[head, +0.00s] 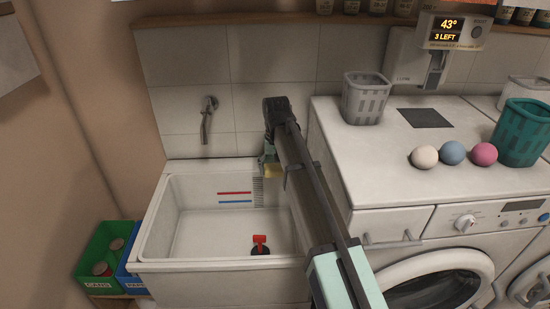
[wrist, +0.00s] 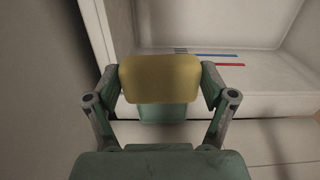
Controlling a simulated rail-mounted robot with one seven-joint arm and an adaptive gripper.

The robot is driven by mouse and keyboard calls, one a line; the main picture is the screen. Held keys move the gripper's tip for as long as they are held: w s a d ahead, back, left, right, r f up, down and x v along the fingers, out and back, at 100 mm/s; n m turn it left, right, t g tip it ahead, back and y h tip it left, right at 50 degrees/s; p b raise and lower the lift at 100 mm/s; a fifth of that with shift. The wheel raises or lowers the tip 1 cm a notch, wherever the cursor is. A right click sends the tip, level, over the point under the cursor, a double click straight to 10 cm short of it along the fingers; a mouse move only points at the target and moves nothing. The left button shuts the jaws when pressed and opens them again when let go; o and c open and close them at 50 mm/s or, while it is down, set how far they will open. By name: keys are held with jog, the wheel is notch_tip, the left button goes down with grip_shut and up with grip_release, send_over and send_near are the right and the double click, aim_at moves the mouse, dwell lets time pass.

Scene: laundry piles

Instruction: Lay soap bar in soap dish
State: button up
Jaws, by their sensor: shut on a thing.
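The soap bar (wrist: 160,78) is a yellow, rounded block held between the fingertips of my gripper (wrist: 160,88) in the wrist view. In the head view the soap bar (head: 272,171) shows as a small yellow patch below my gripper (head: 268,160), above the right back part of the white sink basin. My gripper is shut on it, and the bar is in the air. I cannot make out a soap dish in either view; my arm hides part of the sink's right side.
The white sink (head: 160,215) holds a red plug (head: 260,245). A tap (head: 208,115) is on the tiled wall. A grey basket (head: 365,98), several coloured balls (head: 453,153) and a teal basket (head: 522,132) stand on the washer top at right. Green and blue bins are at lower left.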

jog(key=w+a+p, duration=0.1)
jog(key=w, duration=0.4)
jog(key=w+f+p, duration=0.1)
jog(key=w+p, duration=0.1)
jog(key=w, duration=0.3)
jog(key=w+a+f+p, duration=0.1)
jog(key=w, duration=0.4)
jog(key=shift+w+a+f+p, duration=0.1)
jog(key=shift+w+a+p, duration=0.1)
jog(key=shift+a+p, duration=0.15)
jog(key=shift+f+p, duration=0.7)
jog(key=shift+f, duration=1.1)
jog(key=shift+w+f+p, duration=0.15)
jog(key=shift+f+p, duration=0.1)
jog(key=shift+p, duration=0.1)
jog(key=shift+f, duration=0.3)
jog(key=shift+f, duration=0.2)
jog(key=o, duration=1.2)
